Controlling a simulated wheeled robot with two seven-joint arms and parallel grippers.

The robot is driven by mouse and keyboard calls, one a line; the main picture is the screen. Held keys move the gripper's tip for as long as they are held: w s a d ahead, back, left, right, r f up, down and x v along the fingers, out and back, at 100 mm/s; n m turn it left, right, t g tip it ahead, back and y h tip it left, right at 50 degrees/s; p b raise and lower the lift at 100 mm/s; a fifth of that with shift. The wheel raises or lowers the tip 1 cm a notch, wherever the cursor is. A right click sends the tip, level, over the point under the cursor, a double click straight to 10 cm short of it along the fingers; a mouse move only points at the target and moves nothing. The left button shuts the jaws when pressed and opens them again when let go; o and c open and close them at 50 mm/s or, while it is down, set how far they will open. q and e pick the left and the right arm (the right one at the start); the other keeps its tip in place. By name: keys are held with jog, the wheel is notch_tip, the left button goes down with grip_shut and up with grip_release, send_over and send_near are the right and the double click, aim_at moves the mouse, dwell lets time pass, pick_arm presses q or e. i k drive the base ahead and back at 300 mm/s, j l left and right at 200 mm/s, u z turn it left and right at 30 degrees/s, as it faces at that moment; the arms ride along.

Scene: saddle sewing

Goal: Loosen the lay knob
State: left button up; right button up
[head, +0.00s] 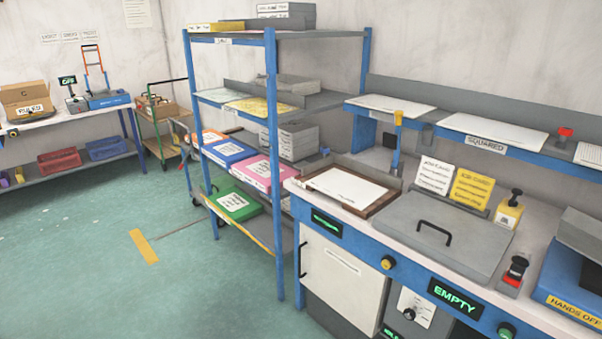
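Neither of my grippers is in the head view. No knob carries a readable "lay" label, so I cannot tell which one is the lay knob. On the right bench (460,285) there is a black-topped knob on a yellow block (509,212) and a red-and-black knob (516,269) on a small plate. The bench front has a yellow knob (388,262), a green knob (506,330) and a dial (416,308) on a white panel. A red knob (565,132) stands on the raised shelf. Whether any is tight or loose cannot be seen.
A grey lid with a black handle (434,232) and a framed white sheet (345,188) lie on the bench. A blue shelf rack (272,160) stands in the middle. A far table (70,115) and a green cart (158,140) are at left. The green floor (90,240) is open.

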aim_at(325, 149)
jog(key=i+j+z, duration=0.25)
jog(key=i+j, duration=0.4)
jog(key=i+j+z, duration=0.3)
jog(key=i+j, duration=0.3)
jog(key=j, duration=0.2)
jog(key=i+j+z, duration=0.1)
jog(key=i+j, duration=0.15)
jog(key=i+j+z, duration=0.1)
jog(key=i+j, duration=0.2)
jog(key=j, duration=0.15)
jog(key=i+j+z, duration=0.1)
jog(key=i+j, duration=0.15)
jog(key=j, duration=0.15)
jog(key=i+j, duration=0.2)
jog(key=j, duration=0.15)
jog(key=i+j+z, duration=0.15)
jog(key=j, duration=0.25)
jog(key=i+j+z, duration=0.1)
jog(key=i+j, duration=0.2)
jog(key=j, duration=0.15)
